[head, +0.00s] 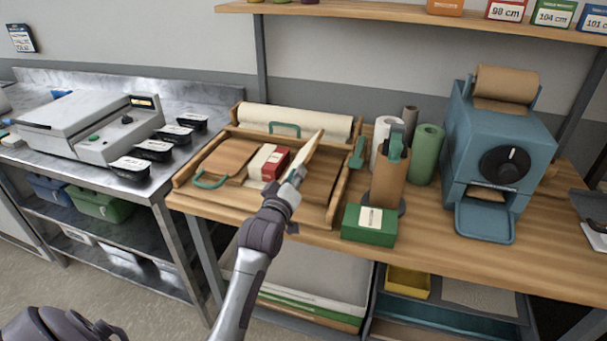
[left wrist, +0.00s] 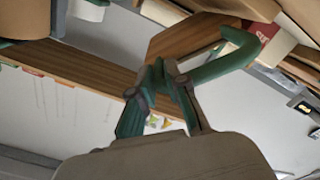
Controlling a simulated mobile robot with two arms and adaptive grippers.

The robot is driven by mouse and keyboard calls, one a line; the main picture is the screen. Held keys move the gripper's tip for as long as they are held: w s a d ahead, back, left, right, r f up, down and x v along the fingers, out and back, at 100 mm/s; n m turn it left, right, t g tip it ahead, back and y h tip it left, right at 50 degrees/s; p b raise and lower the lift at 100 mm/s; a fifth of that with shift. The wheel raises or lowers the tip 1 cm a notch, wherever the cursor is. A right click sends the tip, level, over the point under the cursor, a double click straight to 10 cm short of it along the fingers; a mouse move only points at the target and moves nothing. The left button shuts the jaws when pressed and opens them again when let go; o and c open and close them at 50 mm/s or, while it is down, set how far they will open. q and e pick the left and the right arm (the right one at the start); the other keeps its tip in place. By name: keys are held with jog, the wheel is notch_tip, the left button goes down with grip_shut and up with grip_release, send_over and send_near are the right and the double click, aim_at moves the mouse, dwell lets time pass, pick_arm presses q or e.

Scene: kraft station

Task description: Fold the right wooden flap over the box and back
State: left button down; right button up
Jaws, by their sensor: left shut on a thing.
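The right wooden flap (head: 309,152) stands raised and tilted on edge, just right of the red and white box (head: 268,163) in the wooden folding frame (head: 232,201). My left gripper (head: 293,181) is at the flap's near end. In the left wrist view my left gripper (left wrist: 160,92) is shut on a green curved handle (left wrist: 225,62) beside brown wood (left wrist: 185,36). The left wooden flap (head: 226,158), with a green handle, lies to the left of the box. A green handle (head: 285,128) also shows behind the box. My right gripper is out of view.
A cream paper roll (head: 295,121) lies behind the frame. To the right stand a brown holder (head: 388,184), a green roll (head: 427,153), a green box (head: 369,225) and a blue machine (head: 495,150). A metal bench (head: 185,145) with a grey sealer is at left.

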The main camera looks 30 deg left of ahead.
pick_arm(q)
jog(key=s+a+r+n+p, duration=0.1)
jog(key=s+a+n+p, duration=0.1)
jog(key=a+n+p, duration=0.3)
jog(key=shift+s+a+r+n, duration=0.15)
jog(key=shift+a+r+n, duration=0.15)
jog(key=shift+a+n, duration=2.35)
jog(key=shift+d+n, duration=0.25)
jog(key=c, duration=1.2)
grip_release()
jog(key=shift+s, duration=0.1)
jog(key=v, duration=1.2)
jog(key=shift+f, duration=0.1)
